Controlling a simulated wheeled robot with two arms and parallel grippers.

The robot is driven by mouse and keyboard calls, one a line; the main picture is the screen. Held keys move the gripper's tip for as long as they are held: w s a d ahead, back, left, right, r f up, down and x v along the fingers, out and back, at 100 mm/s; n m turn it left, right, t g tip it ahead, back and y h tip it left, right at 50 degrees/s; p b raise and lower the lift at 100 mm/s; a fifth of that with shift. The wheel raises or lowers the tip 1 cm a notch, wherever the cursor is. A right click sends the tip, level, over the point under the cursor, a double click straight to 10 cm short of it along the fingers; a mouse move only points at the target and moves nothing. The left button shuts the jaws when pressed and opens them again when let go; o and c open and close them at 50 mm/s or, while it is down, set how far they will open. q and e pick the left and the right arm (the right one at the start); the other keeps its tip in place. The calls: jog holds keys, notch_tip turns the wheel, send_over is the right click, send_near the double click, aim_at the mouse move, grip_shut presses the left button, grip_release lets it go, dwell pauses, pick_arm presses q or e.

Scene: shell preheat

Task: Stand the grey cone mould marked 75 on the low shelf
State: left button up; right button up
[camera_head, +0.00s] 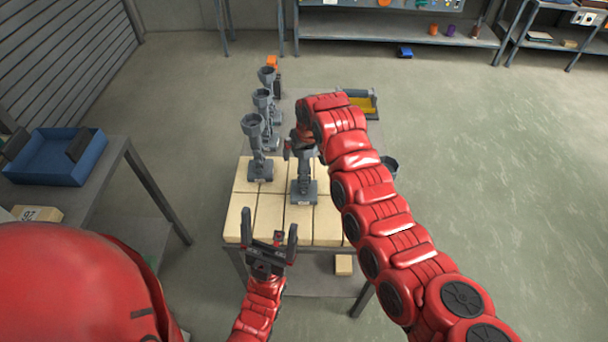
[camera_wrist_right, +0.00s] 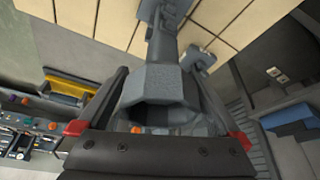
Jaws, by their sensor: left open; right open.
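Several grey stands with cone-shaped cups line the left of the beige-block table; the nearest cone (camera_head: 253,125) stands upright. Another grey stand (camera_head: 303,190) is on the blocks, its upper part largely hidden behind my right gripper (camera_head: 304,146). In the right wrist view, my right gripper (camera_wrist_right: 157,85) is open, its fingers on either side of a grey flared cup (camera_wrist_right: 165,90); I cannot tell whether they touch it. My left gripper (camera_head: 271,248) is open and empty at the table's near edge. I cannot read any mark 75.
A blue bin (camera_head: 55,160) and a box marked 97 (camera_head: 38,214) are on the left bench. A lower shelf (camera_head: 320,280) shows under the table with a small beige block (camera_head: 343,264). A yellow-lined tray (camera_head: 362,101) is behind my right arm. Floor at right is clear.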

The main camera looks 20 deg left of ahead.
grip_shut()
dwell(0.5)
jog(key=shift+r, duration=0.1)
